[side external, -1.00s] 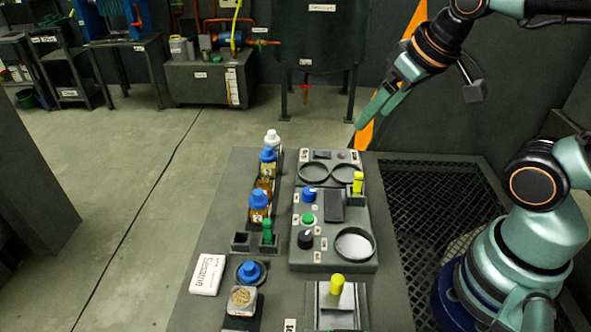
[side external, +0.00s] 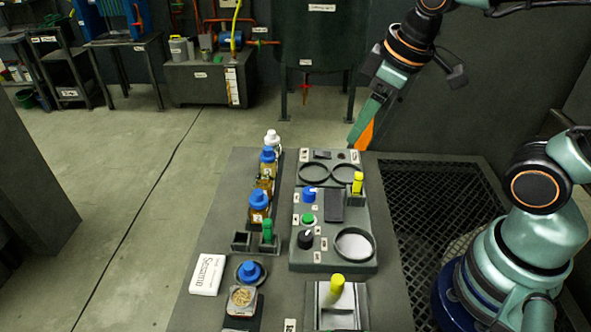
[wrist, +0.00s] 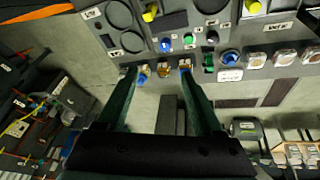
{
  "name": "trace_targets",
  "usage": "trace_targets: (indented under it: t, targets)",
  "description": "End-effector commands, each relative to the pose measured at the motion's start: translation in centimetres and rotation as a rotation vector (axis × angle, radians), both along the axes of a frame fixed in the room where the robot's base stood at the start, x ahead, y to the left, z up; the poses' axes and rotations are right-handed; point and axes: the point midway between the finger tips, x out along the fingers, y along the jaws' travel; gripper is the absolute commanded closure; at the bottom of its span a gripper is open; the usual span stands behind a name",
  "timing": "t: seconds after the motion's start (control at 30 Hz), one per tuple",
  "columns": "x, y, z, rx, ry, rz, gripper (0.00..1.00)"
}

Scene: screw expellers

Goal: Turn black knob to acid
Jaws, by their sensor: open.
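The black knob (side external: 305,239) sits on the grey control panel (side external: 297,262), below a green knob (side external: 308,219) and a blue knob (side external: 309,195), left of a round dish. In the wrist view the black knob (wrist: 212,37) is at the upper middle, right of the green one. Small labels stand around it, too small to read, so I cannot tell which one is acid. My gripper (side external: 363,135) is open and empty, high above the far end of the panel and well away from the knob. In the wrist view its fingers (wrist: 158,80) are spread apart.
A row of bottles with blue and white caps (side external: 259,205) stands left of the panel. A yellow-handled piece (side external: 357,184) stands upright at its right, and another yellow knob (side external: 337,283) is nearer. A white labelled box (side external: 208,274) lies at front left. Air above the panel is free.

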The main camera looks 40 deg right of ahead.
Motion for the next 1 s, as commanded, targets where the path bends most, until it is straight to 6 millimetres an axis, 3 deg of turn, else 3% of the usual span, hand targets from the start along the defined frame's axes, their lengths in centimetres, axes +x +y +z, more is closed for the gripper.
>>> trace_targets:
  t: [0.3,0.5,0.7,0.87,1.0]
  targets:
    - [1.5,7.6,-4.2,-0.235,0.213,0.951,0.32]
    - [1.4,11.1,-6.8,-0.297,0.288,1.406,0.32]
    - [1.2,12.3,-7.9,-0.312,0.311,1.582,0.32]
    - [1.1,12.3,-9.3,-0.313,0.313,1.592,0.32]
    - [1.0,12.2,-11.7,-0.311,0.317,1.589,0.32]
